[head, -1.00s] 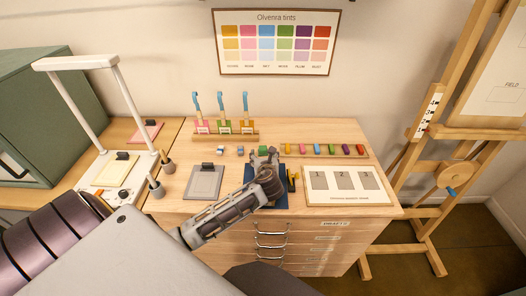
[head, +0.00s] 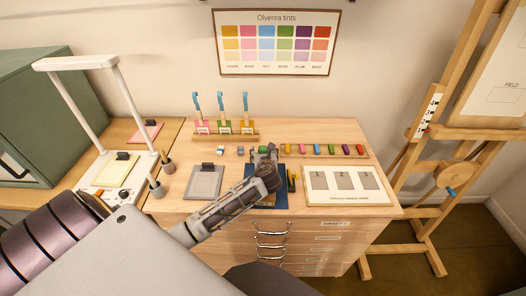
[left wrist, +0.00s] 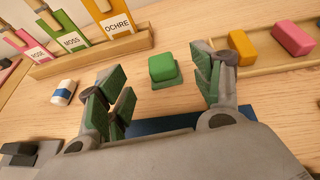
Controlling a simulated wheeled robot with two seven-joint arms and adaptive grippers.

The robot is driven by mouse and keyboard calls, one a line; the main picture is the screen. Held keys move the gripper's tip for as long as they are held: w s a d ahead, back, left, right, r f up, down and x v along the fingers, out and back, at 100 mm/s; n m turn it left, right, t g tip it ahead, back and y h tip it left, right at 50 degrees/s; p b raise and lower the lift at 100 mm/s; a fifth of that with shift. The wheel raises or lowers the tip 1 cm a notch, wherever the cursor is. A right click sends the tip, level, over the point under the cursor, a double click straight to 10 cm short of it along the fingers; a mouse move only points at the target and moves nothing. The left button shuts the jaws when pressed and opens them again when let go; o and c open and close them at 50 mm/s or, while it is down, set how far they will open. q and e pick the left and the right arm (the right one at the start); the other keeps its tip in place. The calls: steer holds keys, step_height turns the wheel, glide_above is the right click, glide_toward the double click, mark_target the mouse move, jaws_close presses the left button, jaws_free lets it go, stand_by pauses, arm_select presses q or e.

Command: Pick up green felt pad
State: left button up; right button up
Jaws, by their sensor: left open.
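The green felt pad (left wrist: 162,67) is a small rounded green block with a flatter, darker green base, resting on the wooden tabletop. In the head view only a bit of green shows behind my left gripper. My left gripper (left wrist: 163,88) is open, with green-padded fingers spread to the left and right. The pad shows in the gap between them, a little beyond the palm, touching neither finger in the picture. My left gripper in the head view (head: 264,156) is over the table's middle. My right gripper is not in view.
A slotted tray (head: 355,153) of coloured blocks lies to the right. A wooden rack (head: 218,138) with labelled holders stands behind. A white-blue eraser (left wrist: 64,92) lies left of the fingers. A blue mat (head: 281,201) lies under my gripper, beside a numbered card (head: 345,199).

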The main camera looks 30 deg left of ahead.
mark_target(263, 149)
arm_select(q)
steer(key=shift+x, duration=1.75)
steer(key=shift+d, duration=0.1)
steer(key=c, duration=0.9)
